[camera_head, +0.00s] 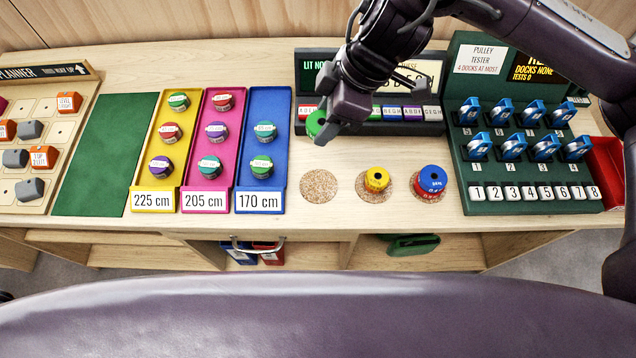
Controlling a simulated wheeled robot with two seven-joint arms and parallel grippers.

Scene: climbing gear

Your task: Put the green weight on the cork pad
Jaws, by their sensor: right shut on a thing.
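The green weight (315,123) is partly hidden behind the fingers of my right gripper (322,130). My right gripper is shut on it and holds it beyond the empty cork pad (319,187), in front of the dark sign rack. Two more cork pads lie to the right. One bears a yellow weight (376,180) and its cork rim (362,190) shows. The other bears a blue and red weight (431,181). My left gripper is not in the view.
Yellow (141,193), pink (188,190) and blue (283,150) trays with several round pieces stand to the left. The dark rack (391,128) is behind the pads. A green pulley tester board (484,170) stands at the right, beside a red bin (604,165).

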